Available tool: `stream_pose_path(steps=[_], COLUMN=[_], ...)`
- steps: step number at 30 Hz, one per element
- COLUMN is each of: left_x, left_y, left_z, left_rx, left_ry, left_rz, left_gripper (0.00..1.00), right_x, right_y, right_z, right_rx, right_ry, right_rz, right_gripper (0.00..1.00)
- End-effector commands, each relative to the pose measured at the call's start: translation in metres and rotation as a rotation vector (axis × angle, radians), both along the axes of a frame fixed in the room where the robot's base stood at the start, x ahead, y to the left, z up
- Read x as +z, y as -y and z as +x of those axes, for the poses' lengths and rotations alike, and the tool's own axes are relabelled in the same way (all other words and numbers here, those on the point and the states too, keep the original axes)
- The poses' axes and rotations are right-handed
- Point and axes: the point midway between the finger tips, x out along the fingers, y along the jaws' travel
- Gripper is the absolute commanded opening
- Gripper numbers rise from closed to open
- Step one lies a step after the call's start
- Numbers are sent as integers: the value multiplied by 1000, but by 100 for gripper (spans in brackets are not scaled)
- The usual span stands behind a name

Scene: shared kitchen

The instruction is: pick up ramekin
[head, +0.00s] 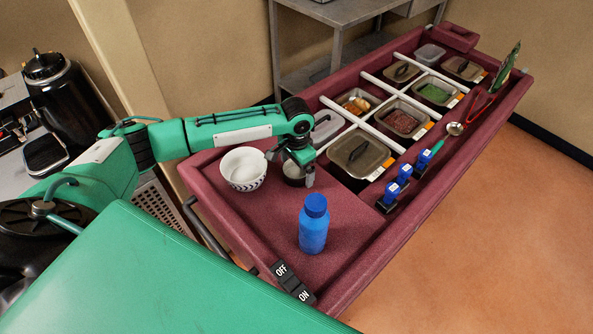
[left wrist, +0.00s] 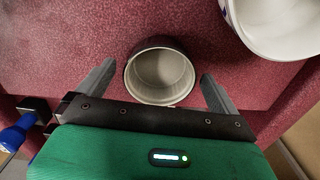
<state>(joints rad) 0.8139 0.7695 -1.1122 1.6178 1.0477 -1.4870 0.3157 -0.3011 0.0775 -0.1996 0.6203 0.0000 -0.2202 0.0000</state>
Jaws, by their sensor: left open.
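The ramekin, small and round with a dark outside and a pale grey inside, stands upright and looks empty in the left wrist view (left wrist: 160,78). In the head view the ramekin (head: 292,181) is partly hidden under my left gripper (head: 290,168). My left gripper is open, pointing down, with one finger on each side of the ramekin. In the left wrist view gaps show between both fingers and its wall, so it is not gripped. My right gripper is not in view.
A white patterned bowl (head: 243,170) stands close beside the ramekin. A blue bottle (head: 313,226) stands nearer on the maroon counter (head: 268,222). Lidded and filled pans (head: 362,155) sit behind to the right, with blue-capped small items (head: 404,173) along the counter's right side.

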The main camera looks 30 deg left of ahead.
Motion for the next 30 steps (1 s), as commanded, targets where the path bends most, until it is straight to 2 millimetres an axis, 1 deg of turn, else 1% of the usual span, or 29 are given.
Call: stream_pose_path(steps=[3, 9, 10, 14, 15, 17, 18, 26, 30], left_x=[-9, -10, -10, -10, -10, -10, -10, -8, -2], left_y=[0, 0, 0, 0, 0, 0, 0, 0, 0], left_z=[0, 0, 0, 0, 0, 0, 0, 0, 0], left_rx=[-1, -1, -1, -1, -1, -1, -1, -1, 0], left_ry=[0, 0, 0, 0, 0, 0, 0, 1, 1], left_rz=[1, 1, 1, 1, 1, 1, 1, 0, 0], left_gripper=[98, 98, 96, 70, 62, 51, 47, 47, 47], right_x=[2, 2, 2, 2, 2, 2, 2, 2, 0], right_y=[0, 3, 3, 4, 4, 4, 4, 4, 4], right_z=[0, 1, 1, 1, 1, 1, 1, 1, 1], right_rx=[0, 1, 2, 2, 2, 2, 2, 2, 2], right_ry=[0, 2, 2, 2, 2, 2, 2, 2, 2], right_rz=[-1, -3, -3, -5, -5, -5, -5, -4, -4], right_gripper=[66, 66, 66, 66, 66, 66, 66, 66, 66])
